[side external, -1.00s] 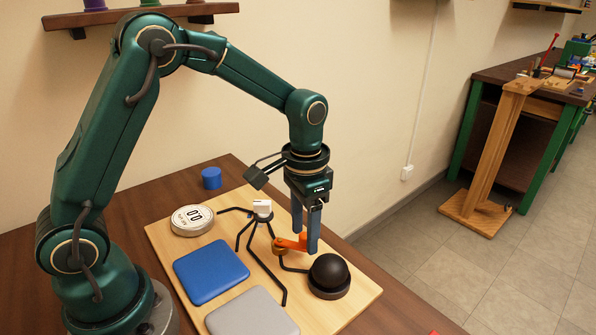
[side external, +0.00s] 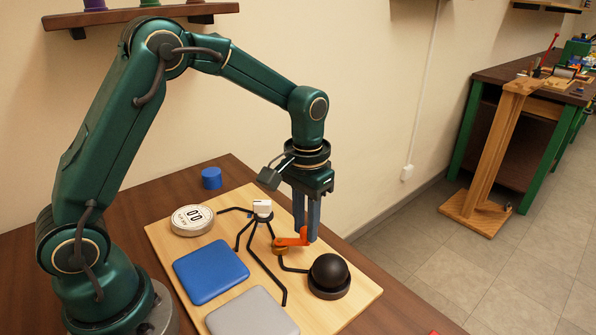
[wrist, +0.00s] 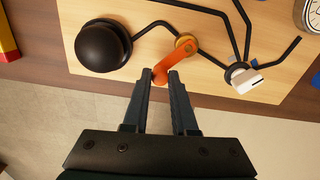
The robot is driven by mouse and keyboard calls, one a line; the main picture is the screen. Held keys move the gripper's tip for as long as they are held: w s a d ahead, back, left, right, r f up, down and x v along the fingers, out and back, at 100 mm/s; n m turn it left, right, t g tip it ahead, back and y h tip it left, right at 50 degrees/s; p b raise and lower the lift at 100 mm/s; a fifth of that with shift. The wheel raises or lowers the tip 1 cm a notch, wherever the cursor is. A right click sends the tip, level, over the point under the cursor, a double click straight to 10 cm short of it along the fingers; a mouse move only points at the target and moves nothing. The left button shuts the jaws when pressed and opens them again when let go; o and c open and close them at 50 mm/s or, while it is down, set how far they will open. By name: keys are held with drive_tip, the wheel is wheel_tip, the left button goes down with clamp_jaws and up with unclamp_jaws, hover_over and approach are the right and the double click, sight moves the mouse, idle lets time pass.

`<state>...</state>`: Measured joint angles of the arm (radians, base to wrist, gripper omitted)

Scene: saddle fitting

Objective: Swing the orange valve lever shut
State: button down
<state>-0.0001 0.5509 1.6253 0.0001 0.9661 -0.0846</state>
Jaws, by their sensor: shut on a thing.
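The orange valve lever (side external: 291,240) sits on a brass-coloured pivot (side external: 279,250) on the light wooden board (side external: 200,249). In the wrist view the lever (wrist: 176,56) runs from the pivot (wrist: 187,44) down and left to its free end. My gripper (side external: 306,239) is shut on the lever's free end, with one blue-grey finger on each side. In the wrist view my gripper's fingertips (wrist: 165,76) flank that end, which is partly hidden between them.
A black dome (side external: 330,272) stands close to the right of the lever. A white knob (side external: 262,207) with black pipes is behind it. Blue (side external: 211,271) and grey (side external: 251,312) pads and a round gauge (side external: 192,219) are at left. A blue cylinder (side external: 211,178) stands behind the board.

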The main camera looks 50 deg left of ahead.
drive_tip(key=n, duration=0.1)
drive_tip(key=a+n, duration=0.1)
drive_tip(key=n, duration=0.1)
drive_tip(key=w+n, duration=0.1)
drive_tip(key=shift+a+n, duration=0.65)
drive_tip(key=shift+n, duration=0.5)
drive_tip(key=shift+a+n, duration=0.35)
drive_tip(key=shift+n, duration=0.5)
drive_tip(key=shift+a, duration=0.1)
drive_tip(key=c, duration=0.7)
unclamp_jaws()
drive_tip(key=shift+r, duration=2.6)
drive_tip(key=shift+w+r, duration=0.1)
